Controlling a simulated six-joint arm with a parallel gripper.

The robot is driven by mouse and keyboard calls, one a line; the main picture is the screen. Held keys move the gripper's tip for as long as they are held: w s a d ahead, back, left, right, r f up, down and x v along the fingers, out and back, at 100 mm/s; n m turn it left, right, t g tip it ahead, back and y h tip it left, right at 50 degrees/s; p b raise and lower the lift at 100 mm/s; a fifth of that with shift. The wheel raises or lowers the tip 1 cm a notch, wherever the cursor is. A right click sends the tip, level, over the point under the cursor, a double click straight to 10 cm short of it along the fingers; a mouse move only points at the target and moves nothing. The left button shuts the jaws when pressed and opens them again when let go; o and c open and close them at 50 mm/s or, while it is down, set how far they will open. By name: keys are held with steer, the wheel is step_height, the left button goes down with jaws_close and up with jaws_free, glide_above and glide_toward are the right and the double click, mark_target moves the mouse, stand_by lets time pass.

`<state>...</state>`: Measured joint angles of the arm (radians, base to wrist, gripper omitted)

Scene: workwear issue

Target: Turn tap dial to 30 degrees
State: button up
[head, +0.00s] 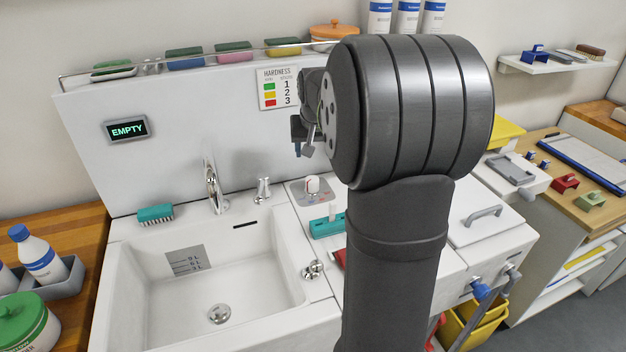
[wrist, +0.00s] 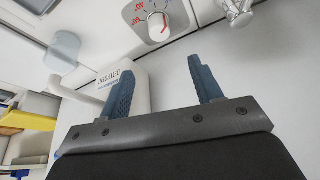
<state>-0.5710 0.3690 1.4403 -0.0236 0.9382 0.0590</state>
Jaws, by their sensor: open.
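The tap dial (head: 312,186) is a white knob on a grey panel behind the right rim of the sink, beside the taps. In the wrist view the dial (wrist: 157,26) is at the top, with a red pointer mark and blue and red scale figures around it, seen upside down. The exact setting is too small to read surely. My gripper (wrist: 162,75) is open and empty, its two blue fingers apart from the dial. In the head view my gripper (head: 298,138) is partly hidden by my arm, above and behind the panel.
A chrome spout (head: 213,187) and a small tap (head: 263,191) stand behind the white sink (head: 130,290). A teal object (head: 328,226) lies in front of the dial. A white detergent container (wrist: 135,88) is close to the left finger. A display (head: 127,130) reads EMPTY.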

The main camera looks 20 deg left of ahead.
mark_target(313, 179)
steer(key=x, duration=1.6)
steer(key=c, duration=1)
steer(key=shift+n, duration=0.4)
steer(key=n+g+y, duration=0.1)
steer(key=n, duration=0.1)
steer(key=shift+n, duration=0.3)
steer(key=shift+n+g+y, duration=0.5)
steer(key=shift+n+g, duration=0.2)
steer(key=shift+n, duration=1.5)
steer(key=shift+s, duration=0.1)
